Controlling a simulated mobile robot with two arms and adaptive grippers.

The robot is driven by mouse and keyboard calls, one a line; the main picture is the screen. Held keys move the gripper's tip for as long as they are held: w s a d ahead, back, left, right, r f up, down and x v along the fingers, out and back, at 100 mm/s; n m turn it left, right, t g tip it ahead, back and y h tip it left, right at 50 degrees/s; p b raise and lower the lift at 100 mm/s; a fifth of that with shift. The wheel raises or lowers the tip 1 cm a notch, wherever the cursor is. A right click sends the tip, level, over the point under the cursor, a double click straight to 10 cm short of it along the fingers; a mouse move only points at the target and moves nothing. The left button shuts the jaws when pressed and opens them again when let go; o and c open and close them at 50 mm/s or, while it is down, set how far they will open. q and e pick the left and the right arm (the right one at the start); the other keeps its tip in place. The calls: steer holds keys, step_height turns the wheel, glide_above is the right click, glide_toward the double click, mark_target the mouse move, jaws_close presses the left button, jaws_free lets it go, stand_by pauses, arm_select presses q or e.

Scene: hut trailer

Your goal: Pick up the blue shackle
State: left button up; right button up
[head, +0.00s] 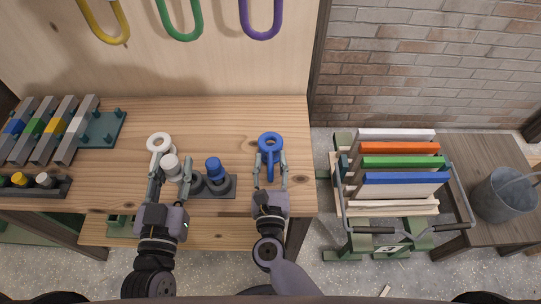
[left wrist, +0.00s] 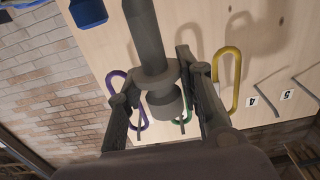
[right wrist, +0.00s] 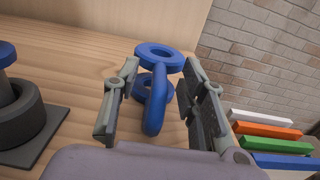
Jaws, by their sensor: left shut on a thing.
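The blue shackle (head: 270,143) is at the right part of the wooden bench, with its ring uppermost. My right gripper (head: 270,172) is open, with a finger on each side of the shackle. In the right wrist view the blue shackle (right wrist: 155,105) is between the parted fingers (right wrist: 160,105), with gaps on both sides. My left gripper (head: 170,178) is shut on a pale pin-like piece (head: 172,166); the left wrist view shows its grey shaft and flange (left wrist: 155,75) between the fingers. A white ring (head: 160,140) is just beyond it; whether they are joined is unclear.
A dark stand with a blue-topped post (head: 213,166) lies between my grippers. A rack of coloured blocks (head: 45,130) is on the left of the bench (head: 225,115). Right of the bench stand a cart with coloured boards (head: 395,180) and a metal bucket (head: 505,195).

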steer(key=shift+w, duration=0.2)
steer(key=shift+c, duration=0.5)
jaws_close()
steer(key=shift+r, duration=0.1)
